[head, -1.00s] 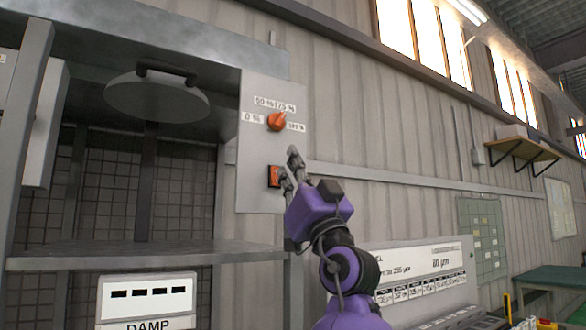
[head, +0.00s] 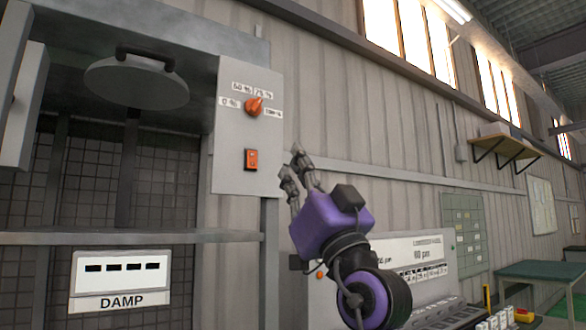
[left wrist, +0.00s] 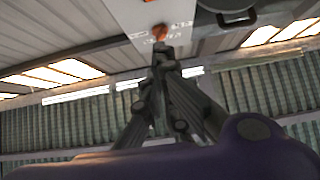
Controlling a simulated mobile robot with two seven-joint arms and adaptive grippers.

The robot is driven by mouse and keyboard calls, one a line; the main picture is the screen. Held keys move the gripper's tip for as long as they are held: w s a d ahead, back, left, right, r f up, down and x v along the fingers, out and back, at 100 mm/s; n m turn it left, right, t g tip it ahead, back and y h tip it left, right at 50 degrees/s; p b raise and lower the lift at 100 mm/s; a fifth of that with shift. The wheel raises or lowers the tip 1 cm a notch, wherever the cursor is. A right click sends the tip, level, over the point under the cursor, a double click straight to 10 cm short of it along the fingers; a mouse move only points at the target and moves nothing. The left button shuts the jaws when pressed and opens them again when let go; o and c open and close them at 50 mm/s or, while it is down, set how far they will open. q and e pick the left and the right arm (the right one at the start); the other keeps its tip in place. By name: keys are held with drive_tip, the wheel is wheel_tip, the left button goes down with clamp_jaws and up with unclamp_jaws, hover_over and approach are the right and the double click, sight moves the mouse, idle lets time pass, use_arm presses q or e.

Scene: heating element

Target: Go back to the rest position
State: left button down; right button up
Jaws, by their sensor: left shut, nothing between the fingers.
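My left gripper (head: 292,172) is purple with grey fingers. In the head view it points up and stands in front of the wall, right of the control panel (head: 232,178) and apart from it. It is shut and empty; its fingers also show in the left wrist view (left wrist: 162,62). The panel carries an orange knob (head: 254,106) ringed by percent labels, with an orange switch (head: 251,159) below it. The knob also shows in the left wrist view (left wrist: 160,32), beyond the fingertips. My right gripper is not in view.
A metal heating stand with a round plate (head: 137,80) and a shelf (head: 150,237) is at the left. A DAMP sign (head: 120,282) hangs below the shelf. A labelled console (head: 420,250) stands behind my arm. A green table (head: 545,271) is at the far right.

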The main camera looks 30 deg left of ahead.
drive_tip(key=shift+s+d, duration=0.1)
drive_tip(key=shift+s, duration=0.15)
